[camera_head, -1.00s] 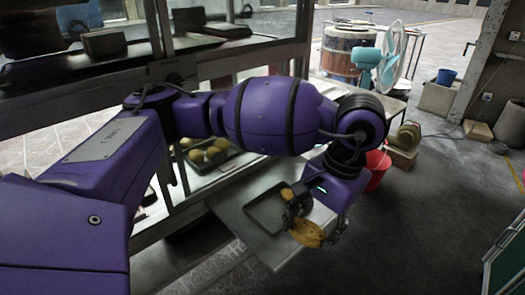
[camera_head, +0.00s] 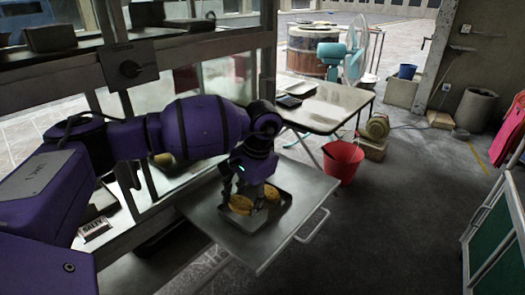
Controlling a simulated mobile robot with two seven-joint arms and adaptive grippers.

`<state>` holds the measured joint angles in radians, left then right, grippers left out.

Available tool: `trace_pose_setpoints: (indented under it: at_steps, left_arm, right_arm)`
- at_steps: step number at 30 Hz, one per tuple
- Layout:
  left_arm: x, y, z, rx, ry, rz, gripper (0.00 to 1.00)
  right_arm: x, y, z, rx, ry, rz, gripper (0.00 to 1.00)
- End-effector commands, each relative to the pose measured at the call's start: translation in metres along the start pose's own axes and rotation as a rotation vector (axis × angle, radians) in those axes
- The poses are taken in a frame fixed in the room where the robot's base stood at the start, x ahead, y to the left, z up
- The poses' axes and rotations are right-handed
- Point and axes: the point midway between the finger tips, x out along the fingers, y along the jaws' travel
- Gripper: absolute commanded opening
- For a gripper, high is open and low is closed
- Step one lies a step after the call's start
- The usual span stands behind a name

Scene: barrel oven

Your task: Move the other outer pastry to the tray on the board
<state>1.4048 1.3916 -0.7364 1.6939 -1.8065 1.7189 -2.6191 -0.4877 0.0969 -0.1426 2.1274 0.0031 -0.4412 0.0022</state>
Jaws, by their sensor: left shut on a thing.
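The metal board (camera_head: 307,187) sticks out in front of the glass-sided oven, with a dark shallow tray (camera_head: 272,221) on it. My left gripper (camera_head: 250,199) points down over this tray, shut on a yellow-brown pastry (camera_head: 240,205) at the tray's left part. Whether that pastry touches the tray floor, I cannot tell. A second yellow pastry (camera_head: 272,192) shows behind the fingers, seemingly in the tray. Another pastry (camera_head: 163,159) shows below my left forearm, inside the oven; the arm hides most of that area. My right gripper is not in view.
A red bucket (camera_head: 342,162) stands on the floor right of the board. Behind it is a table (camera_head: 335,106) with a dark item on it, and a fan (camera_head: 353,55). A green-panelled frame (camera_head: 495,240) stands at the lower right. The floor between is clear.

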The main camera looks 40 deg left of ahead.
Motion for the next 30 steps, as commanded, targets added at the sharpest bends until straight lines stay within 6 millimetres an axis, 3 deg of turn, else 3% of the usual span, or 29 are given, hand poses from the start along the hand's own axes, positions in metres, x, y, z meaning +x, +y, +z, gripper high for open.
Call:
trace_pose_setpoints:
  at_steps: [5,12,22,23,27,30]
  left_arm:
    - [0.011,-0.005,-0.005,-0.002,-0.002,-0.001,0.28]
    - [0.044,-0.001,-0.009,0.0,-0.003,0.0,0.28]
    - [0.045,-0.001,-0.01,-0.001,-0.001,0.0,0.28]
    - [0.045,-0.001,-0.01,-0.001,-0.001,0.0,0.56]
    - [0.044,-0.001,-0.01,-0.001,-0.001,0.0,0.73]
    - [0.044,-0.001,-0.01,-0.001,-0.001,0.0,0.73]
  right_arm:
    - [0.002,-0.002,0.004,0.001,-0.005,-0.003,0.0]
    - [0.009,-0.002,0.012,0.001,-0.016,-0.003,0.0]
    - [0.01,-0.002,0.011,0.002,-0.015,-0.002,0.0]
    - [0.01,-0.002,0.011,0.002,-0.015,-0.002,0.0]
    - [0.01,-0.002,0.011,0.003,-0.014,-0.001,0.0]
    - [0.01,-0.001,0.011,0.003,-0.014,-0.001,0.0]
